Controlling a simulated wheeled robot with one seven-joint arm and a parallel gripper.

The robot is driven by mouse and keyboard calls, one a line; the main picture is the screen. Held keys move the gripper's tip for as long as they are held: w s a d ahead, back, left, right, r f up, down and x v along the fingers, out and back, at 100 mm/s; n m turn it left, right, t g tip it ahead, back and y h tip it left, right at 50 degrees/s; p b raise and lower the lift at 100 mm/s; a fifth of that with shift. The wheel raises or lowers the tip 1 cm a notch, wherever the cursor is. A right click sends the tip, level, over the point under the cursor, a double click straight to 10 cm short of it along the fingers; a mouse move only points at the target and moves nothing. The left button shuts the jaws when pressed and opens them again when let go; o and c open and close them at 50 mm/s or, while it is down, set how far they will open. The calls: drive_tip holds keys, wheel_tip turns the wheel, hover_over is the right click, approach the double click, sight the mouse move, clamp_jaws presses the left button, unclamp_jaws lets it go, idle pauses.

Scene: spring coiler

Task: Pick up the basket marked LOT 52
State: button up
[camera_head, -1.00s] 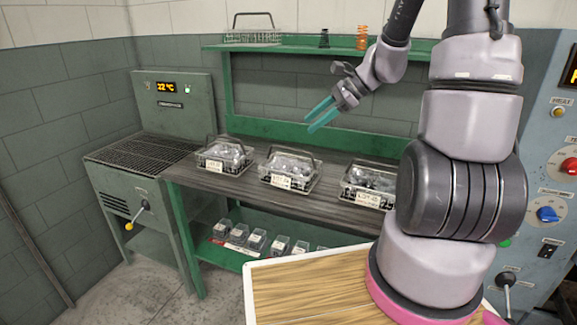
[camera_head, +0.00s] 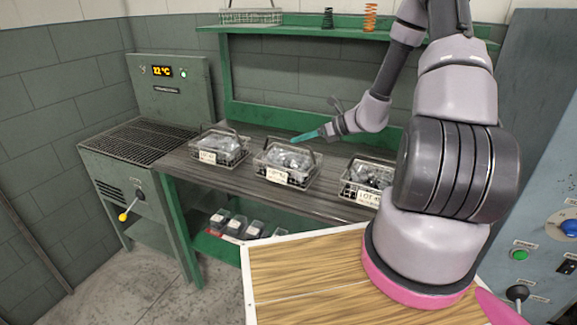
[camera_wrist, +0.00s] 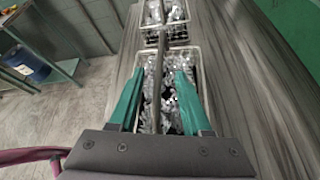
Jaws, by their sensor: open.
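Three wire baskets of metal parts stand in a row on the bench, each with a white tag whose lot number I cannot read surely: a left basket (camera_head: 221,152), a middle basket (camera_head: 287,178) and a right basket (camera_head: 362,194). My gripper (camera_head: 303,138) is open and empty, its teal fingers just above the far side of the middle basket. In the wrist view the open fingers (camera_wrist: 157,82) straddle the handle of the basket below, apparently the middle one, whose white rim (camera_wrist: 197,60) shows. Whether they touch the handle I cannot tell.
A grated oven stand (camera_head: 130,142) is at left. Small bins (camera_head: 254,229) sit below. My arm hides the bench's right end.

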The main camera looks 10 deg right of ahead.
sight(288, 140)
drive_tip(key=x, duration=0.5)
drive_tip(key=shift+w+a+r, duration=0.1)
drive_tip(key=shift+w+a, duration=0.05)
drive_tip(key=shift+a, duration=0.05)
clamp_jaws()
idle(1.2)
